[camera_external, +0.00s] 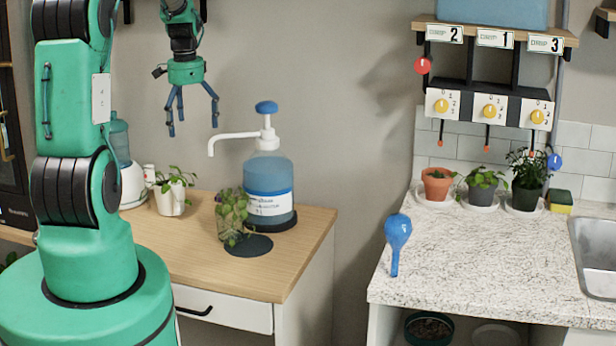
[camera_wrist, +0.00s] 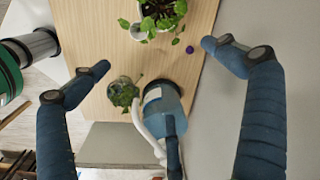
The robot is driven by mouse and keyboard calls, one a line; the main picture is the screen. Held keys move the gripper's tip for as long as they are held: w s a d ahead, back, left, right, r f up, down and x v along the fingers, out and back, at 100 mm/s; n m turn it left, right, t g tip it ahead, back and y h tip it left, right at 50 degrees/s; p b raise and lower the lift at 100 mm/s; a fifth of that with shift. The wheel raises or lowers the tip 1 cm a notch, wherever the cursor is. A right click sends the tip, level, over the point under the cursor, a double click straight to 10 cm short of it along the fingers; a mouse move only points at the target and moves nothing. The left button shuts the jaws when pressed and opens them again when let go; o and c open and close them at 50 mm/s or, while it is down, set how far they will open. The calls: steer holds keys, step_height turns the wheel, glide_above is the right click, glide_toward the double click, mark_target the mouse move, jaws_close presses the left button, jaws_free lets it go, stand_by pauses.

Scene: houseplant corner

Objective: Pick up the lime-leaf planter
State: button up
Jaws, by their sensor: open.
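A white planter (camera_external: 171,203) with bright green leaves stands upright on the wooden counter, left of the pump bottle; it looks like the lime-leaf planter, though no label confirms this. In the wrist view, its leafy top (camera_wrist: 160,16) is at the upper edge, partly cut off, with some white pot showing. My gripper (camera_external: 193,125) is open and empty, fingers pointing down, high above the counter and apart from the planter.
A blue pump bottle (camera_external: 268,183) and a clear glass with a trailing plant (camera_external: 232,214) stand right of the planter. A white dispenser (camera_external: 132,185) is close on its left. The granite counter (camera_external: 470,255) holds three potted plants and a blue bulb (camera_external: 397,232). The wooden counter's front (camera_external: 190,255) is clear.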

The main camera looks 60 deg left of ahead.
mark_target(169, 190)
steer(key=s+a+f, duration=0.6)
steer(key=f, duration=0.1)
steer(key=shift+s+a+h, duration=0.15)
steer(key=shift+a+h, duration=0.05)
steer(key=shift+h, duration=0.1)
steer(key=shift+f, duration=0.15)
step_height(169, 190, down, 8)
steer(key=shift+f+b, duration=0.2)
steer(key=shift+b, duration=0.55)
steer(key=shift+d+f, duration=0.1)
steer(key=shift+f, duration=0.05)
steer(key=shift+d+f+b, duration=0.2)
steer(key=shift+f+b, duration=0.45)
steer(key=shift+f, duration=1.85)
